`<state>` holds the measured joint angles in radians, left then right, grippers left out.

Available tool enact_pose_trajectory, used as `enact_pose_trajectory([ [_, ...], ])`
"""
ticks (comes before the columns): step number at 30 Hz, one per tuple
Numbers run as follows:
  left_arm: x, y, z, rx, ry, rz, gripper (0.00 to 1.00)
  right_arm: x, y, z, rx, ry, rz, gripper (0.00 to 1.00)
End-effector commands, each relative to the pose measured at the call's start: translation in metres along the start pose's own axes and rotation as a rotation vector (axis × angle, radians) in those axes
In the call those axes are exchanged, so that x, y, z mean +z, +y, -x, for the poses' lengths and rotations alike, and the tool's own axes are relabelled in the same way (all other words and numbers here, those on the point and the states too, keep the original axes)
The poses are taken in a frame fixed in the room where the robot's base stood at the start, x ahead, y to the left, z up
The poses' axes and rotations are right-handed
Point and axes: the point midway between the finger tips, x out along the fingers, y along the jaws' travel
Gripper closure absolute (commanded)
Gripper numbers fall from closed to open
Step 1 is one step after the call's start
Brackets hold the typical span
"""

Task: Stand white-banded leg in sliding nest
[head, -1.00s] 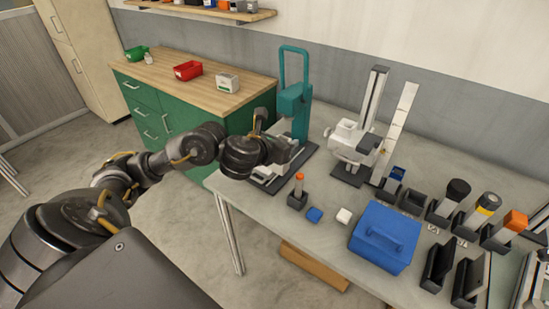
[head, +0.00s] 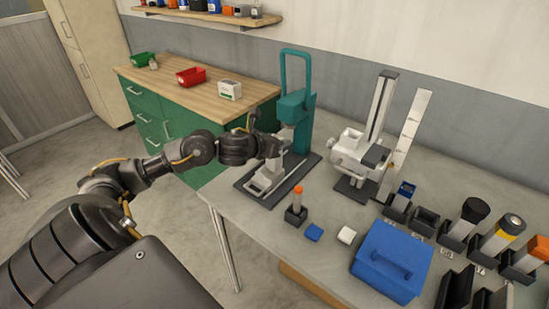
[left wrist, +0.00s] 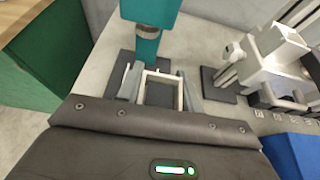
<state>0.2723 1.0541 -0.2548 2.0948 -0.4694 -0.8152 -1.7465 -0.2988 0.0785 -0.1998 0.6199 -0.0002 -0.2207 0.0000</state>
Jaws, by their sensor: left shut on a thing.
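My left gripper (head: 276,150) is at the front of the teal press (head: 293,103), just above its dark base plate (head: 248,187). In the left wrist view, a pale square frame (left wrist: 160,76) stands in front of the teal press (left wrist: 150,45). I cannot pick out a white-banded leg for certain. My right gripper is not in view.
A small black holder (head: 296,216) carries an orange-topped piece. A blue pad (head: 314,233), a white block (head: 347,235) and a blue box (head: 392,262) lie nearby. A white stand (head: 368,150) is right of the press. Black holders with capped cylinders (head: 472,215) line the right.

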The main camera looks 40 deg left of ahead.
Motion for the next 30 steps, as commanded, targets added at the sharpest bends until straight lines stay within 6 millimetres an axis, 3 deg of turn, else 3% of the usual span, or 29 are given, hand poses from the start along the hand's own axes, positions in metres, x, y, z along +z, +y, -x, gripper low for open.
enact_pose_trajectory([
  [3, -0.016, 0.014, -0.015, 0.001, 0.003, 0.003, 0.92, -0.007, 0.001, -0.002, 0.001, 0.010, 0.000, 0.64],
  [7, -0.024, 0.022, -0.025, -0.001, 0.000, 0.003, 0.92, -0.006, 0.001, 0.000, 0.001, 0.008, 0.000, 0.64],
  [14, -0.028, 0.025, -0.029, -0.001, 0.000, 0.001, 0.92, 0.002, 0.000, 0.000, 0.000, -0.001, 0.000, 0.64],
  [22, -0.056, 0.028, -0.042, -0.002, 0.000, 0.003, 0.92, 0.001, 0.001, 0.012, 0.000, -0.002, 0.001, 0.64],
  [30, -0.059, 0.028, -0.044, -0.002, -0.002, -0.001, 0.92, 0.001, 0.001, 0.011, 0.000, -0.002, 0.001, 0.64],
])
